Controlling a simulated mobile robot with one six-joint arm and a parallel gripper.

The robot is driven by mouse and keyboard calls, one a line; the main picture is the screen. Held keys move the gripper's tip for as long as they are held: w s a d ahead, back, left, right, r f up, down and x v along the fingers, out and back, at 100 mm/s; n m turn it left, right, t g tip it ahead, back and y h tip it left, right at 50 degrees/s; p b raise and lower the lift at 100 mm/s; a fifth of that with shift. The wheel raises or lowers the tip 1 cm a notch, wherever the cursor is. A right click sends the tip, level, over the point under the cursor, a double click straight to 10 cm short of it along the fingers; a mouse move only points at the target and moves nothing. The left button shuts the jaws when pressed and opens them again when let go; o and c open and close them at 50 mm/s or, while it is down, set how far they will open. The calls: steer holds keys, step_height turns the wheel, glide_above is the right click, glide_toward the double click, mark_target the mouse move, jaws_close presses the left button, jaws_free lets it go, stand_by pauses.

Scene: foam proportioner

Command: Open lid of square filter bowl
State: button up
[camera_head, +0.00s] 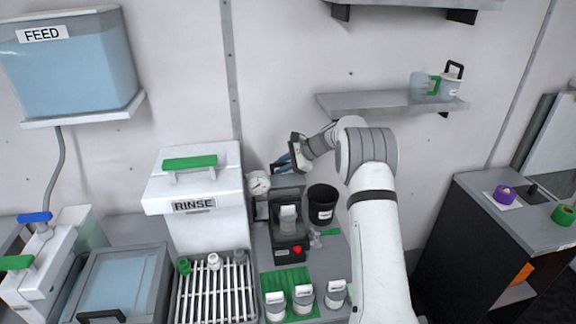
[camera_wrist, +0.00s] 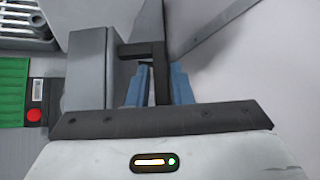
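My gripper (camera_wrist: 160,85) has two blue fingers, one on each side of the bar of a black handle (camera_wrist: 158,55). The fingers are very close to the bar, and I cannot tell whether they press on it. The handle meets the upper side of a grey box-shaped part (camera_wrist: 88,75), which may be the square filter bowl with its lid; I see no open gap there. In the head view my gripper (camera_head: 283,163) is at the back of the counter, above and behind the dark unit (camera_head: 288,222) with a red button. The handle is not clear in that view.
A round gauge (camera_head: 258,183) and the white RINSE tank (camera_head: 194,195) stand to the left. A black cup (camera_head: 321,204) stands to the right. Several small white-labelled jars (camera_head: 303,297) stand in front. The wall is close behind, with a shelf (camera_head: 375,101) above right.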

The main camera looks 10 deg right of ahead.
steer(key=shift+o, duration=0.8)
steer(key=shift+w, duration=0.1)
steer(key=shift+o, duration=0.6)
steer(key=shift+d, duration=0.15)
steer(key=shift+d+r, duration=0.1)
steer(key=shift+d, duration=0.05)
steer(key=shift+d+r, duration=0.2)
steer(key=shift+d, duration=0.1)
steer(key=b+v, duration=0.2)
steer(key=v, duration=0.5)
